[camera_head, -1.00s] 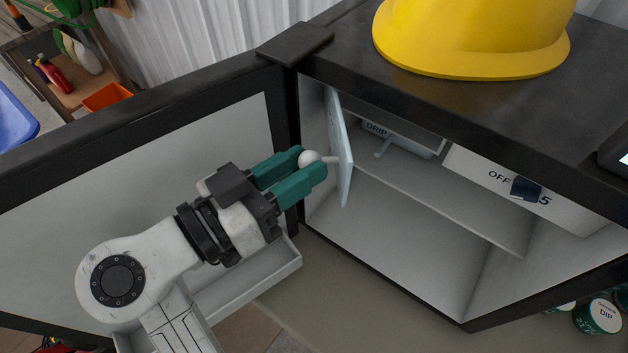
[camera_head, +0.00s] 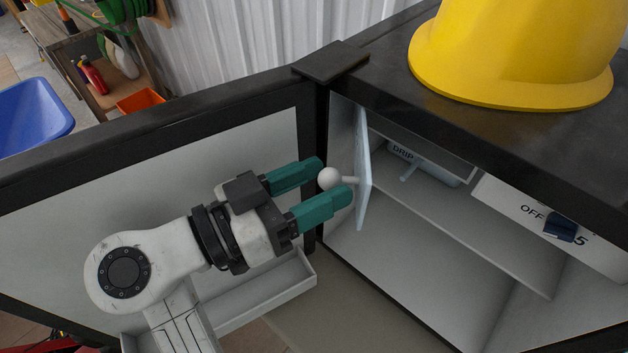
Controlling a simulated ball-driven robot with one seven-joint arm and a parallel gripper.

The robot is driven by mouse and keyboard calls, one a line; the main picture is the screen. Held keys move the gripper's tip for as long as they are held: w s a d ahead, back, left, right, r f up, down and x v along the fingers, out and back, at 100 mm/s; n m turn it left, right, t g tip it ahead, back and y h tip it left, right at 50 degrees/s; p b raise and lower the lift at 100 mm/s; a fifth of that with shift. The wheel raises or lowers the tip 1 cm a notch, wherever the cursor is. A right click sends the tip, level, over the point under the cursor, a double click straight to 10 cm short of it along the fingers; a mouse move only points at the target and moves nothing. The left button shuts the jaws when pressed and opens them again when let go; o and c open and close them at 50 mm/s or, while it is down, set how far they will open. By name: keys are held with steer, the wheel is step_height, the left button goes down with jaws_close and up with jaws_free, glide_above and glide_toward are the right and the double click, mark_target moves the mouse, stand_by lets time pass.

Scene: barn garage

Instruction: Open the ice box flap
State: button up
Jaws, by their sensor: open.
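The ice box flap (camera_head: 362,170) is a pale panel inside the small black fridge. It stands swung out at the left of the upper compartment, seen nearly edge-on. Its white round knob (camera_head: 329,179) sticks out to the left on a short stem. My gripper (camera_head: 338,178) has teal fingers and is open. The knob lies between the fingertips, with a gap visible around it; I cannot tell if either finger touches it. Behind the flap, the compartment is open and shows a drip tray (camera_head: 430,166) marked "DRIP".
The fridge door (camera_head: 150,170) stands wide open behind my arm, with a door shelf (camera_head: 265,293) below it. A yellow hard hat (camera_head: 515,60) sits on the fridge top. A control box with a dark dial (camera_head: 561,228) is at the right inside. The lower fridge space looks empty.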

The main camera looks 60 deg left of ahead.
steer(key=s+b, duration=0.2)
steer(key=s, duration=0.8)
steer(key=shift+s+a, duration=0.35)
steer(key=shift+s, duration=0.05)
